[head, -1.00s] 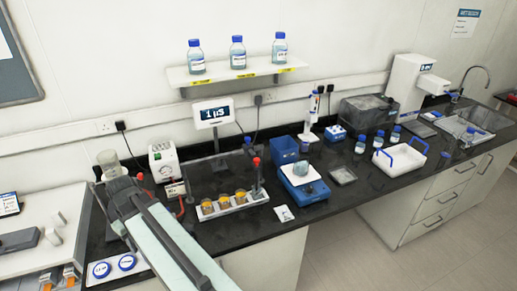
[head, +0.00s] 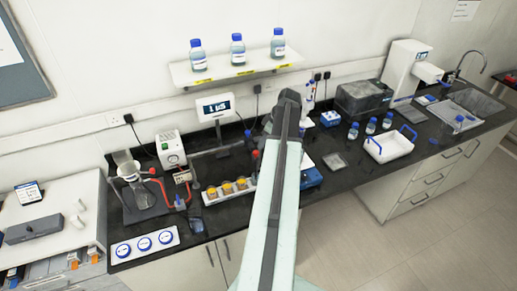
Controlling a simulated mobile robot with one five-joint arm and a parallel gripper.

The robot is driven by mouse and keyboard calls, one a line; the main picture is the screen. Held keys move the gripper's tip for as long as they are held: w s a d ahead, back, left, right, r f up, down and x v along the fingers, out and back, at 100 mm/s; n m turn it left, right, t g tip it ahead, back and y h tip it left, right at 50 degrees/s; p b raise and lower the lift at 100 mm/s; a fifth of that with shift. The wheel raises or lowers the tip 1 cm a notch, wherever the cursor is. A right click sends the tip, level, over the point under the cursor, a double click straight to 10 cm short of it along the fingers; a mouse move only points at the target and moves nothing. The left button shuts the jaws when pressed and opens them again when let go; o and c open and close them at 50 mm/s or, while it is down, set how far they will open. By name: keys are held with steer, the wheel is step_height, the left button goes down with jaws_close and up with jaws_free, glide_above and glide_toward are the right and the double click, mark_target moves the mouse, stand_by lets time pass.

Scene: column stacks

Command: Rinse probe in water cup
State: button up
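A meter with a lit display (head: 214,107) stands on the black bench by the wall. In front of it is a white rack (head: 212,199) holding several small cups with amber contents (head: 227,187). A red-topped upright piece (head: 255,155), possibly the probe or its holder, stands just left of my arm. I cannot tell which vessel is the water cup. My arm rises from the bottom across the middle of the view; its far end is dark. My gripper does not show, so its fingers and anything in them are hidden. The blue stirrer-like device (head: 311,177) is mostly covered by my arm.
Left are glassware on a dark stand (head: 148,203), a white box device (head: 171,150) and a white panel with blue dials (head: 145,245). Right are several blue-capped bottles (head: 371,126), a white tray (head: 390,151) and a sink (head: 475,103). Bottles (head: 237,50) line a wall shelf.

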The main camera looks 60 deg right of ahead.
mark_target(256, 152)
steer(key=b+x, duration=0.6)
steer(key=x, duration=0.1)
steer(key=shift+w+f, duration=0.1)
steer(key=shift+f, duration=0.15)
steer(key=shift+r, duration=0.15)
jaws_close()
stand_by(0.8)
